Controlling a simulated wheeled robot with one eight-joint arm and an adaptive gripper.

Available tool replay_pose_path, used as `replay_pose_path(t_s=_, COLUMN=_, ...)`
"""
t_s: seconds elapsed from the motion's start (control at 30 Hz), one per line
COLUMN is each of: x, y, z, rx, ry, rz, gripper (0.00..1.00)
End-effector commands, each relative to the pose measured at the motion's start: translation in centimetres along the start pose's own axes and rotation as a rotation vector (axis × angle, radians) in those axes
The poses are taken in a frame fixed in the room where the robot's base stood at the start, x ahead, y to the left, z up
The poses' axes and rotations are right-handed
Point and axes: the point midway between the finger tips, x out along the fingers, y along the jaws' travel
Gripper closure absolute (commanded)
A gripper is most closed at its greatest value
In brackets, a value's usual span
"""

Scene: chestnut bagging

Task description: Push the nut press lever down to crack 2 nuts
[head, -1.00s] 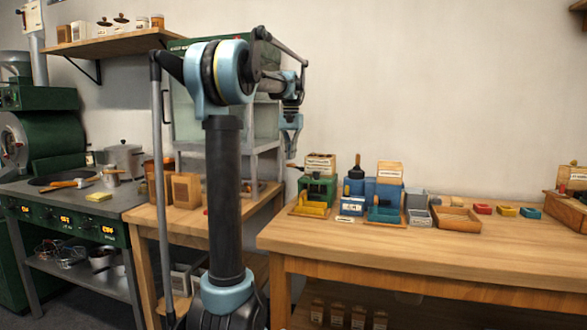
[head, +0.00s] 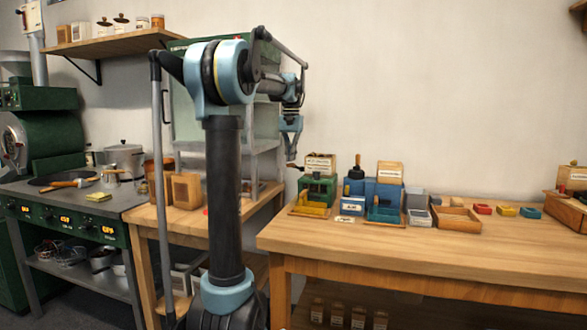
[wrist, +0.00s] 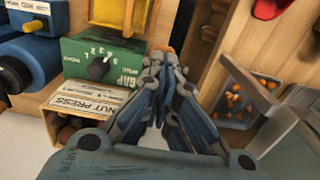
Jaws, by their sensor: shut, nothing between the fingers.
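The nut press (head: 317,190) is a green unit with a yellow part at its front, at the left end of the right-hand table. The wrist view shows its green body (wrist: 85,50) with a gap dial and a wooden box labelled NUT PRESS (wrist: 90,103). Dark round pieces sit in that box. A short dark lever (head: 294,166) sticks out to the left of the press. My gripper (head: 291,158) is shut and empty, pointing down just above the lever's end. In the wrist view my gripper (wrist: 163,55) hides most of the lever; I cannot tell whether they touch.
Blue machines (head: 385,195) stand right of the press. A wooden tray (head: 455,220) and small coloured boxes lie further right. In the wrist view a bin with orange pieces (wrist: 237,92) is at right. The table's front is clear.

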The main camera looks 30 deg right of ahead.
Motion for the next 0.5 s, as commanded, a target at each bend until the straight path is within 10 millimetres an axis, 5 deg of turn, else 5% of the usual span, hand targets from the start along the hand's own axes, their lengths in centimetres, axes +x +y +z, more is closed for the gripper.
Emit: replay_pose_path(t_s=0.5, x=1.5, y=0.0, z=0.0, rx=0.000, ry=0.000, rz=0.000, gripper=1.00)
